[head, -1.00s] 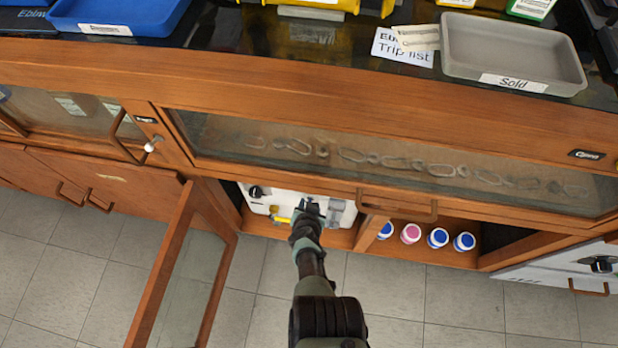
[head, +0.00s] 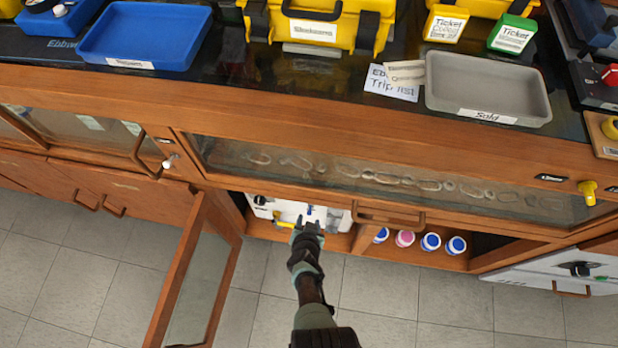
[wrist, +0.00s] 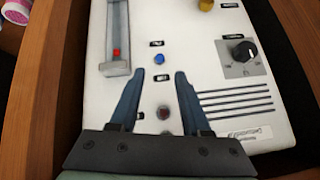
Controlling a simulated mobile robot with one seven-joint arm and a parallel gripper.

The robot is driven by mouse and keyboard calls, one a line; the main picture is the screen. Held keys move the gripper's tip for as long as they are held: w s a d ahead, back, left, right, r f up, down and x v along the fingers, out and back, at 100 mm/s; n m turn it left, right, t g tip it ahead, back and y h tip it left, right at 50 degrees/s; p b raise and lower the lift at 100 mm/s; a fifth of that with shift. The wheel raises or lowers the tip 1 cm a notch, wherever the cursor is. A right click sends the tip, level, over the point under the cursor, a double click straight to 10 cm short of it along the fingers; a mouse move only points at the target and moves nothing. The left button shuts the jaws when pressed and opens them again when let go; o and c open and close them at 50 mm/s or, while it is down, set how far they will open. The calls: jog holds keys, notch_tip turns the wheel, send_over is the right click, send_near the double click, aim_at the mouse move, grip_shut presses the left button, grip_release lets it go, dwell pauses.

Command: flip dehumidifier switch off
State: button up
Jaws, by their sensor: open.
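The dehumidifier appears to be the white-faced unit (head: 290,211) inside the open lower cabinet bay; its white face fills much of the wrist view (wrist: 205,90). A small blue round control (wrist: 159,59) sits between two small dark labels, too small to read. It looks like the switch, but its position cannot be told. My gripper (wrist: 160,74) is open and empty, its fingertips just below the blue control in the wrist view, one to each side. Contact with the panel cannot be told. In the head view my gripper (head: 307,228) is at the unit's front edge.
The panel also has a black knob (wrist: 244,51), a dark red round part (wrist: 164,113) and a metal channel with a red mark (wrist: 117,52). An open glass door (head: 203,275) stands left of my arm. Several capped bottles (head: 430,242) stand right of the unit.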

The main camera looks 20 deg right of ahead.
jog(key=p+v, duration=0.5)
jog(key=v, duration=0.1)
dwell(0.7)
